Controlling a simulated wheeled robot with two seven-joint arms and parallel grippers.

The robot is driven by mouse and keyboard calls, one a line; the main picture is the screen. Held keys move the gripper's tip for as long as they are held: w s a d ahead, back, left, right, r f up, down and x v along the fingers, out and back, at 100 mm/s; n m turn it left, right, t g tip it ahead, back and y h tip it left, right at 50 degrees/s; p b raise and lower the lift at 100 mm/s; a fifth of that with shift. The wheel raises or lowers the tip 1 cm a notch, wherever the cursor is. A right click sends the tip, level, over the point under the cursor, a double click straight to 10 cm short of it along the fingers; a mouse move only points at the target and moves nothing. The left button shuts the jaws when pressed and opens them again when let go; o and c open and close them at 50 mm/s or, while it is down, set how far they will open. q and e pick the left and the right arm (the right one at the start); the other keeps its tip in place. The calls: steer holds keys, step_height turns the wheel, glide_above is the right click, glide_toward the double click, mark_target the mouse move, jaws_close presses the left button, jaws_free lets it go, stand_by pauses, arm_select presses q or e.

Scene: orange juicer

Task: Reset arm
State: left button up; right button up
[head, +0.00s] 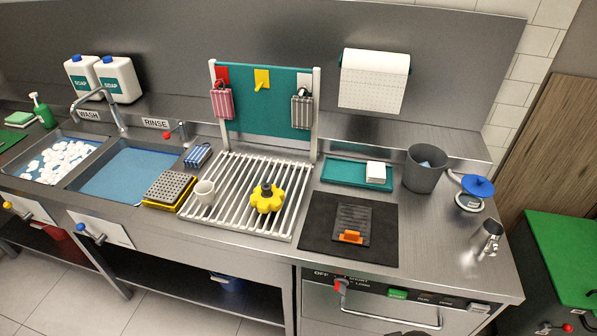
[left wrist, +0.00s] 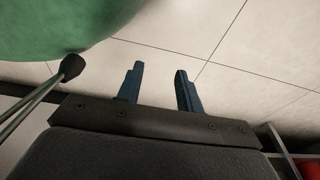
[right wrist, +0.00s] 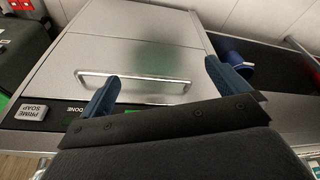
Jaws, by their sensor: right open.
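In the right wrist view my right gripper (right wrist: 161,72) is wide open and empty. It is in front of a metal door with a bar handle (right wrist: 135,80); the handle shows beyond the fingers, and I cannot tell how far off it is.
A large green rounded thing (left wrist: 75,25) is close at upper left in the left wrist view. In the head view the counter holds a white rack (head: 233,178) with a yellow knobbed piece (head: 267,203), a black mat (head: 315,230), a grey bin (head: 424,172) and two sinks.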

step_height(320, 180, down, 29)
steer(key=w+a+b, duration=0.1)
steer(key=a+b, duration=0.1)
arm_select(q)
steer(key=w+d+r+b, duration=0.2)
steer(key=w+d+r, duration=0.1)
steer(key=w+r, duration=0.2)
step_height(320, 180, up, 2)
steer(key=shift+w+d+r, duration=0.1)
steer(key=shift+w+d, duration=0.05)
steer(key=shift+w, duration=0.25)
arm_select(e)
steer(key=s+f, duration=0.3)
steer(key=f, duration=0.8)
steer(key=s+f+g, duration=0.1)
steer(key=s+f, duration=0.3)
steer(key=f, duration=0.7)
steer(key=shift+s+d+g, duration=0.15)
steer(key=shift+s+g, duration=0.15)
arm_select(q)
steer(key=shift+w, duration=0.1)
arm_select(e)
steer(key=shift+w+r, duration=0.1)
